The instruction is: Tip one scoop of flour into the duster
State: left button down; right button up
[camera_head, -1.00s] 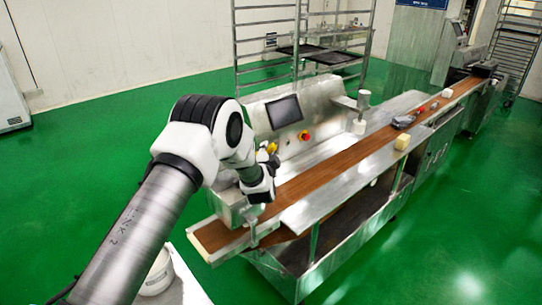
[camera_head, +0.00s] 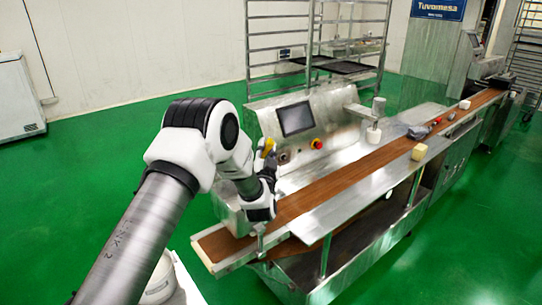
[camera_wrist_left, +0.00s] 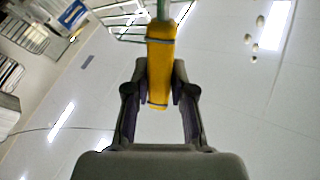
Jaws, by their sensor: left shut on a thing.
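My left gripper (camera_head: 268,164) is shut on a yellow handle (camera_wrist_left: 160,65), seen upright between its fingers in the left wrist view; its yellow also shows in the head view (camera_head: 268,147). A thin green part (camera_wrist_left: 161,10) continues from the handle and is cut off by the top edge. I take this for the scoop; its bowl and any flour in it are not visible. The gripper is raised over the near end of the machine's belt. I cannot pick out the duster with certainty. My right gripper is not in view.
A steel machine with a brown belt (camera_head: 340,179) runs to the back right, with a dark screen (camera_head: 295,118) and a red button (camera_head: 316,143). A white tub (camera_head: 158,283) is partly hidden behind my arm. A rack (camera_head: 250,45) stands behind. Green floor (camera_head: 110,140) is clear at left.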

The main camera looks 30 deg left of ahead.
pick_arm(q)
jog(key=shift+s+a+n+y, duration=0.1)
jog(key=shift+s+n+y, duration=0.2)
jog(key=s+a+f+n+g+y+b, duration=0.1)
jog(key=s+a+n+g+y+b, duration=0.2)
jog(key=n+b, duration=0.8)
jog(key=s+a+f+n+g+y+b, duration=0.1)
jog(key=s+a+n+g+y+b, duration=0.3)
jog(key=s+n+y+b, duration=0.4)
jog(key=n+y+b, duration=0.1)
jog(key=n+b, duration=0.2)
jog(key=b, duration=0.1)
jog(key=shift+s+g+y+b, duration=0.3)
jog(key=shift+g+b, duration=0.1)
dwell(1.2)
dwell(1.3)
